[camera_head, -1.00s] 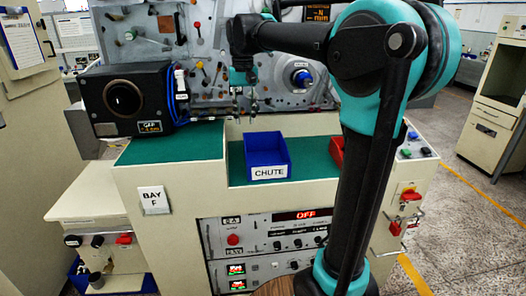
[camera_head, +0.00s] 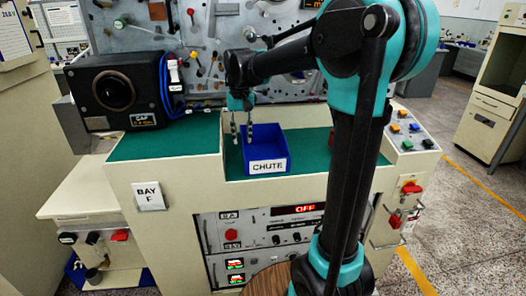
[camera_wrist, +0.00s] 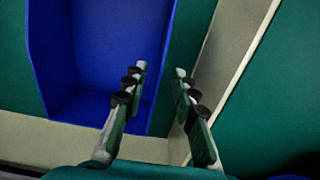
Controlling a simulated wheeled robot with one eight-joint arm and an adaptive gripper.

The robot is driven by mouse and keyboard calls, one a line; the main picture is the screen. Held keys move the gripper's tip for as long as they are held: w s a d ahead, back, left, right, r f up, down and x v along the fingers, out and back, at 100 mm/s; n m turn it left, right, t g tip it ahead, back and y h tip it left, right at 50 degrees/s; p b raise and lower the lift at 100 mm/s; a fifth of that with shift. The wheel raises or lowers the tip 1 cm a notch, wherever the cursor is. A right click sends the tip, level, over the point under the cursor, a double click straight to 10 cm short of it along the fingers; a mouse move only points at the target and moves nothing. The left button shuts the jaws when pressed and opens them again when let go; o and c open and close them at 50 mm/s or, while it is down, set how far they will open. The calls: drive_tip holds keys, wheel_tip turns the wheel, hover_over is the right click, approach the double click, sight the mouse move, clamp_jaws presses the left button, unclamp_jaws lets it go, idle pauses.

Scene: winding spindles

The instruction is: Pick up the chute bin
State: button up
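The chute bin (camera_head: 268,165) is a blue open-topped bin with a white CHUTE label on its front. It stands upright on the green surface of the bench recess. My gripper (camera_head: 241,138) points down at the bin's left wall, with one finger on each side of it in the head view. In the wrist view the bin (camera_wrist: 90,70) fills the left side. My gripper (camera_wrist: 160,69) is open there, one finger over the bin's inside and the other just outside its wall. I cannot tell whether the fingers touch the wall.
A black box with a round opening (camera_head: 115,92) stands left on the green bench top (camera_head: 165,143). A cream raised edge (camera_wrist: 232,65) runs close beside the bin. A panel with coloured buttons (camera_head: 410,127) is at the right.

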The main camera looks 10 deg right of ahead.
drive_tip(key=shift+f, duration=2.75)
clamp_jaws()
